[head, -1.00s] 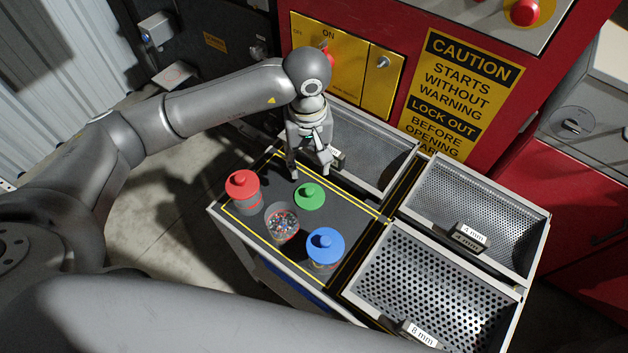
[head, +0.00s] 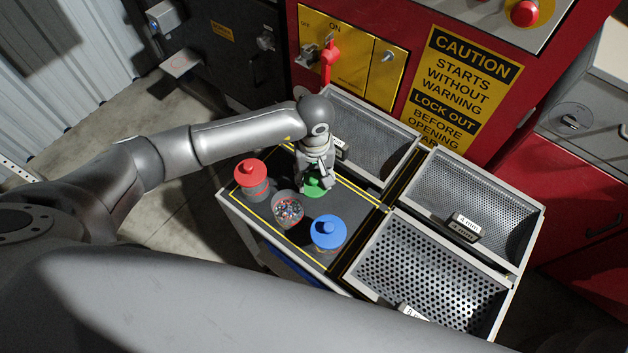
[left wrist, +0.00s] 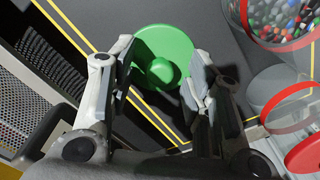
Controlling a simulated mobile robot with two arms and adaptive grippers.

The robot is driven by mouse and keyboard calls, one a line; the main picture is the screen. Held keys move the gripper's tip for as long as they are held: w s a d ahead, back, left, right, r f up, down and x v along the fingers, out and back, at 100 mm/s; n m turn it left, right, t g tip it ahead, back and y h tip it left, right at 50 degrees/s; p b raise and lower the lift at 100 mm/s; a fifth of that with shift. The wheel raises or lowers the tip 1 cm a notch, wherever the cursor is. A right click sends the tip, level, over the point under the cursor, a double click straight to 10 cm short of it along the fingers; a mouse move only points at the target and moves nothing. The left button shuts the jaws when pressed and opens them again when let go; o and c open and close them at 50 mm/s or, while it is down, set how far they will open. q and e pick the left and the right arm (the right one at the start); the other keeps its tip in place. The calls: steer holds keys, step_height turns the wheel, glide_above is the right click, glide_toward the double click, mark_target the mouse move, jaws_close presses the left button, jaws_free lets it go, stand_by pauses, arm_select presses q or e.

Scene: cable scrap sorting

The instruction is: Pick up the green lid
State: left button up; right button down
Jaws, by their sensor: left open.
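The green lid (head: 313,187) lies on the dark mat of the cart top, behind the open jar and between the red and blue lids. In the left wrist view the green lid (left wrist: 165,55) shows its round knob (left wrist: 161,72) between my fingers. My left gripper (head: 315,185) is open and points down at the lid. In the left wrist view its fingers (left wrist: 160,75) stand on either side of the knob, apart from it. Whether the fingertips touch the lid's disc I cannot tell. My right gripper is not in view.
An open jar of coloured granules (head: 287,209) stands just in front of the lid. A red-lidded jar (head: 251,177) is to its left, and a blue-lidded jar (head: 327,233) to its front right. Perforated sieve trays (head: 432,275) fill the right side. A red machine (head: 400,30) stands behind.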

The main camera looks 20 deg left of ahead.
arm_select(q)
steer(key=c, duration=0.9)
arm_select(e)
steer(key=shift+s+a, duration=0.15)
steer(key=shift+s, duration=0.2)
arm_select(q)
steer(key=shift+r, duration=0.1)
